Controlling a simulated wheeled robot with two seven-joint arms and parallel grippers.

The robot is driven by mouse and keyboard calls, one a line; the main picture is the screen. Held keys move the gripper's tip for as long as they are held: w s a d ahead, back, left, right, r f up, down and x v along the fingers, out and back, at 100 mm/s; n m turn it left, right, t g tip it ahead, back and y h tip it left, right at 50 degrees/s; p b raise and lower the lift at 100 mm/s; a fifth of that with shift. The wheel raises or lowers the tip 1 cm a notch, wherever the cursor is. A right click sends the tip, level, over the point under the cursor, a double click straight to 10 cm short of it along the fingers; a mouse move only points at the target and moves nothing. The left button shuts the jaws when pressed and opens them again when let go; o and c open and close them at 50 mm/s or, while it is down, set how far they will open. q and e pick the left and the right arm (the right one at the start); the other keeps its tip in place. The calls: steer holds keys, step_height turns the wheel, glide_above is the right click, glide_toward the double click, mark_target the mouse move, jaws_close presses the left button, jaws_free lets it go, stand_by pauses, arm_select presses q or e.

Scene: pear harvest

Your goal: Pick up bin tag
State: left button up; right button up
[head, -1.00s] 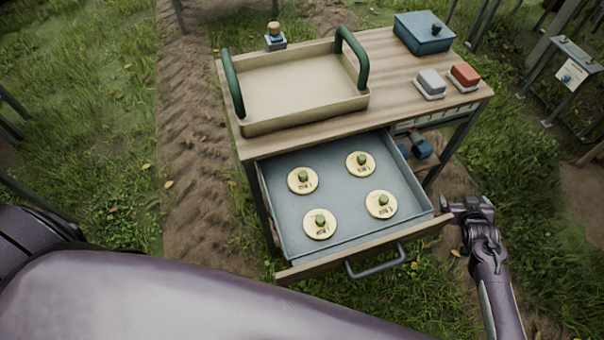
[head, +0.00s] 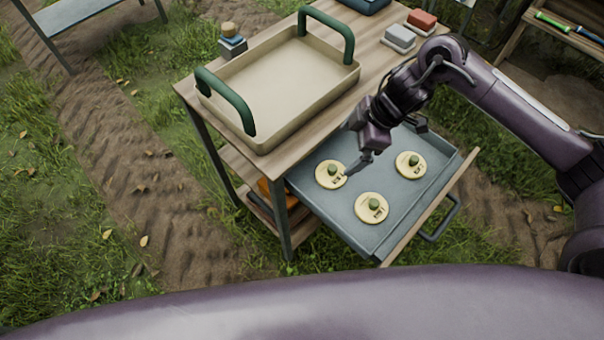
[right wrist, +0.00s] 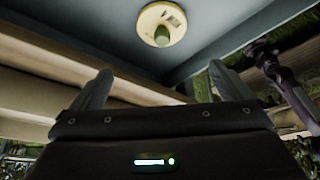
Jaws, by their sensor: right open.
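Round cream bin tags with green knobs lie flat in the open grey drawer (head: 385,240). I see a left tag (head: 322,181), a front tag (head: 371,215) and a right tag (head: 404,170). Another part of the drawer, toward the back, is hidden by my right arm. My right gripper (head: 362,166) is above the drawer, close to the left tag, its jaws open and empty. In the right wrist view one tag (right wrist: 150,20) shows beyond the spread fingers (right wrist: 163,85), apart from them. My left gripper is not in view.
A cream tray (head: 280,90) with green handles stands on the wooden table (head: 190,88). A grey block (head: 399,38), a red block (head: 422,20) and a small knobbed item (head: 231,42) stand near it. The drawer's walls surround the tags.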

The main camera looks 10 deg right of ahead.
mark_target(335, 167)
steer(key=f+b, duration=0.2)
steer(key=f, duration=0.1)
steer(key=shift+s, duration=0.3)
steer(key=shift+d+f, duration=0.1)
steer(key=shift+f, duration=0.35)
steer(key=x, duration=0.7)
steer(key=shift+w+p, duration=0.1)
steer(key=shift+p, duration=0.2)
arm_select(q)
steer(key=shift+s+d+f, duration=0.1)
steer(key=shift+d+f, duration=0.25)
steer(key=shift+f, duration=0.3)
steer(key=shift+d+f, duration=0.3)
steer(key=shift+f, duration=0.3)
arm_select(e)
steer(key=shift+c, duration=0.5)
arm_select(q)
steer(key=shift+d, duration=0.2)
arm_select(e)
steer(key=c, duration=1)
